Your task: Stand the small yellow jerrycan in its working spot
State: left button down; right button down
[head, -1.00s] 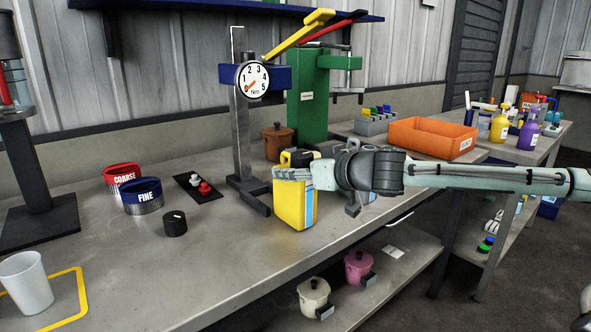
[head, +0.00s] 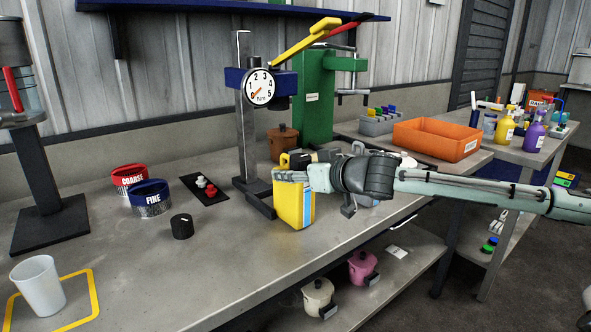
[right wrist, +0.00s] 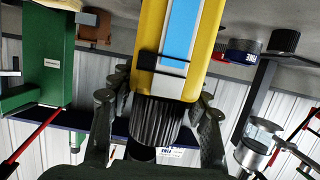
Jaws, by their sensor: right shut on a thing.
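The small yellow jerrycan (head: 291,207) with a blue stripe is upright near the bench's front edge, right of the press stand's foot in the head view. My right gripper (head: 292,176) is shut on its upper part from the right. In the right wrist view the jerrycan (right wrist: 207,45) appears upside down, with a black ribbed part between the fingers of the gripper (right wrist: 155,105). I cannot tell whether its base touches the bench. A yellow outlined square (head: 97,292) on the bench at the far left has a white cup (head: 39,285) in it. My left gripper is not in view.
A stand with a round dial (head: 259,88) and a green press (head: 313,100) are behind the jerrycan. Left are red COARSE (head: 129,178) and blue FINE (head: 151,197) rings and a black knob (head: 182,227). An orange tray (head: 435,139) is right. The bench's middle front is clear.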

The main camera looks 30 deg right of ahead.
aim_at(308, 161)
jog(key=shift+w+r, duration=0.15)
jog(key=shift+w, duration=0.7)
jog(key=shift+w+a, duration=0.15)
jog(key=shift+w, duration=1.35)
jog(key=shift+w+a, duration=0.1)
jog(key=shift+w, duration=1.35)
jog(key=c, duration=0.6)
grip_release()
jog(key=shift+c, duration=0.2)
jog(key=v, duration=0.9)
jog(key=shift+s, duration=0.35)
jog(key=shift+s+r, duration=0.3)
jog(key=shift+s, duration=0.25)
jog(key=shift+s+r, duration=0.1)
jog(key=shift+s, duration=0.45)
jog(key=shift+w, duration=0.1)
